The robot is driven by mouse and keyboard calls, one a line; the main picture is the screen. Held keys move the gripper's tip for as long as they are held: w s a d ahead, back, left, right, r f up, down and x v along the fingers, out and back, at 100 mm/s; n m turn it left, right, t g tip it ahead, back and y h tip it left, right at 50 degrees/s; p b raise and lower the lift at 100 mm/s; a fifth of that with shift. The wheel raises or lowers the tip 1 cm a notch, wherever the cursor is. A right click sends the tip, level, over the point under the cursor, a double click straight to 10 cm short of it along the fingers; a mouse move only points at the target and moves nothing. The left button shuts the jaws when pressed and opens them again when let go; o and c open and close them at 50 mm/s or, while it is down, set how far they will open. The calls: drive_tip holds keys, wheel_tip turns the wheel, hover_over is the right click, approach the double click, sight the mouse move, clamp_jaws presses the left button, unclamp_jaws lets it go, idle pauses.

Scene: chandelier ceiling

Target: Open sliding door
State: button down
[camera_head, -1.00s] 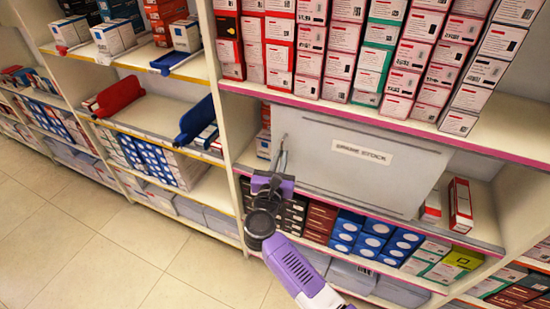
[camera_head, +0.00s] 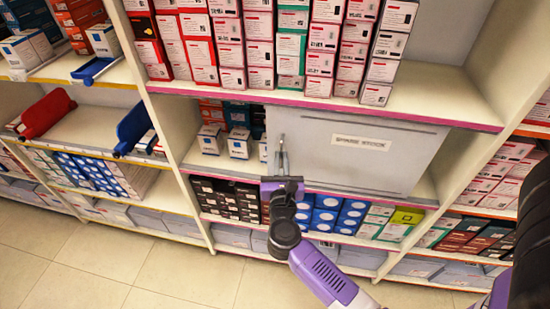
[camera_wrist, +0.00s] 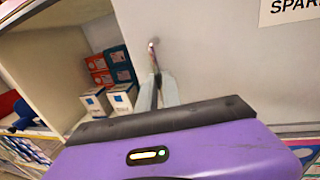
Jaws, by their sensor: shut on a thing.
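The sliding door (camera_head: 330,155) is a light grey panel with a printed label, set in the middle bay of the shelving. Its upright metal handle (camera_head: 281,142) is near its left edge. My gripper (camera_head: 282,163) is shut on the handle. In the wrist view, the fingers (camera_wrist: 158,92) close around the lower part of the handle (camera_wrist: 153,52), and the door (camera_wrist: 210,60) fills the right side. The bay is uncovered to the left of the door, where small white and blue boxes (camera_head: 238,143) show. The door hides the bay's right part.
Stacked red, white and green boxes (camera_head: 290,45) stand on the shelf above the door. Blue and dark boxes (camera_head: 325,210) fill the shelf below. A red bin divider (camera_head: 48,112) is on the left shelving. Tiled floor (camera_head: 90,255) is clear at lower left.

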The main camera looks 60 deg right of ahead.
drive_tip(key=c, duration=1.5)
unclamp_jaws()
drive_tip(key=shift+c, duration=0.2)
drive_tip(key=b+v, duration=0.2)
drive_tip(key=v, duration=0.6)
